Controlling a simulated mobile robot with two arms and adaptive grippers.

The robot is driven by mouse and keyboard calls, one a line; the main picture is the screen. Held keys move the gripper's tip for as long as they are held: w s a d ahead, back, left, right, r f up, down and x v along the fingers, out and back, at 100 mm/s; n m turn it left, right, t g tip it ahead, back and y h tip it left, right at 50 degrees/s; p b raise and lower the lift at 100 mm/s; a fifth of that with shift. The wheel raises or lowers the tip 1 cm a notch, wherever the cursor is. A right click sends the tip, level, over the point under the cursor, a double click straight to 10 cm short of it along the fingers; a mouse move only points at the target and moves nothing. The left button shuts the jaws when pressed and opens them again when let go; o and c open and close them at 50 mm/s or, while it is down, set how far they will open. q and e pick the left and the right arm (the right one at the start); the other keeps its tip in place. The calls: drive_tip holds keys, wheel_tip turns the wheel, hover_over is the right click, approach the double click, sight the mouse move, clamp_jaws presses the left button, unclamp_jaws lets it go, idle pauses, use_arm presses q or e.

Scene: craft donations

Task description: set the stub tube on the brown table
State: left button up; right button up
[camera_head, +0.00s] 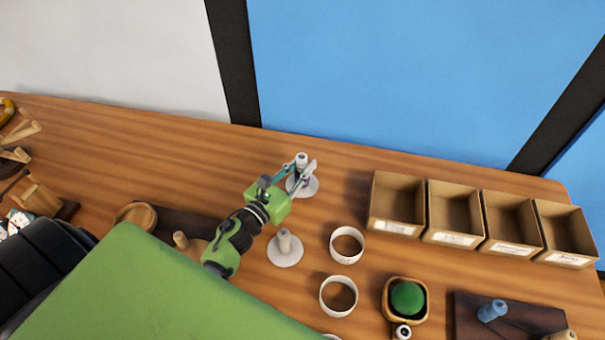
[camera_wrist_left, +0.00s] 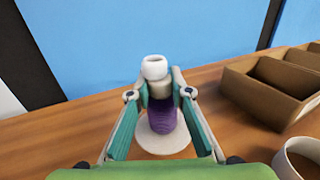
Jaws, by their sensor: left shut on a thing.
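The stub tube (camera_head: 301,160) looks like a short pale tube with an open top; it also shows in the left wrist view (camera_wrist_left: 155,67). My left gripper (camera_head: 302,172) is shut on it, with its fingers on either side in the left wrist view (camera_wrist_left: 160,93). Directly below in that view is a purple wound spool (camera_wrist_left: 162,117) on a white round base (camera_wrist_left: 163,143). I cannot tell whether the tube touches the spool. The brown table (camera_head: 340,175) has a wood-grain top. My right gripper is not in view.
A second white stand with a peg (camera_head: 285,250) and two white rings (camera_head: 347,230) (camera_head: 324,297) are near my left arm. Several cardboard bins (camera_head: 396,227) stand at the right. A green ball (camera_head: 407,297) sits in a wooden holder. Bare table lies behind and left of the gripper.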

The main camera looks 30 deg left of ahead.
use_arm(q)
drive_tip(key=shift+w+a+f, duration=0.1)
drive_tip(key=shift+w+f, duration=0.2)
drive_tip(key=shift+f, duration=1.55)
drive_tip(key=shift+f+b, duration=0.2)
drive_tip(key=shift+b, duration=0.1)
drive_tip(key=o, duration=0.9)
drive_tip(key=shift+r, duration=0.1)
